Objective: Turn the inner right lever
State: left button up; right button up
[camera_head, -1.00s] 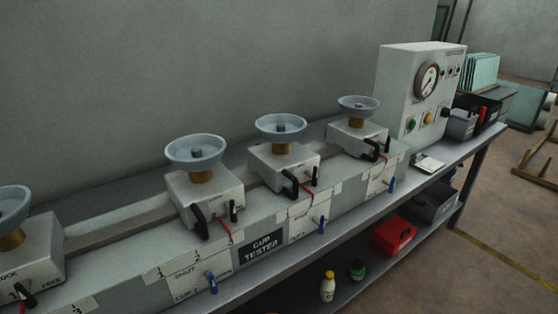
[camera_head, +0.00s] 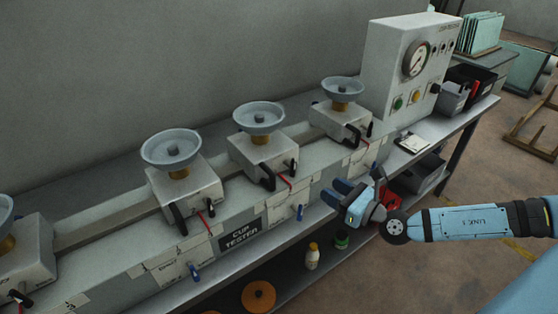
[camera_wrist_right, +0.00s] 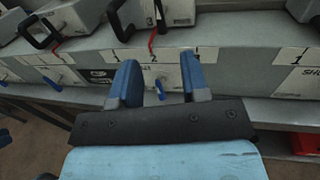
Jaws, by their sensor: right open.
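The cup tester is a long grey bench unit with a row of cup stations. The inner right station (camera_head: 262,150), right of the CUP TESTER sign (camera_head: 240,236), has a grey cup (camera_head: 259,117), a black looped handle (camera_head: 267,178) and a short black lever (camera_head: 294,167). A blue lever (camera_head: 299,212) sticks out of the front panel below it. My right gripper (camera_head: 337,193) is open and empty, in front of and to the right of this blue lever. In the right wrist view, the blue lever (camera_wrist_right: 160,88) appears between the open fingers (camera_wrist_right: 161,75), beyond them. My left gripper is out of view.
Another blue lever (camera_head: 194,272) is on the panel to the left. The outer right station (camera_head: 340,122) and gauge box (camera_head: 412,70) stand to the right. A lower shelf holds a bottle (camera_head: 312,256), a green-lidded jar (camera_head: 342,239) and an orange disc (camera_head: 258,296).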

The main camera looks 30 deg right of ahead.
aim_at(293, 176)
jog(key=p+x, duration=0.3)
jog(key=x, duration=0.9)
jog(key=shift+w, duration=0.25)
jog(key=shift+w+a+f, duration=0.1)
jog(key=shift+w+a, duration=0.1)
jog(key=shift+w, duration=0.3)
grip_shut()
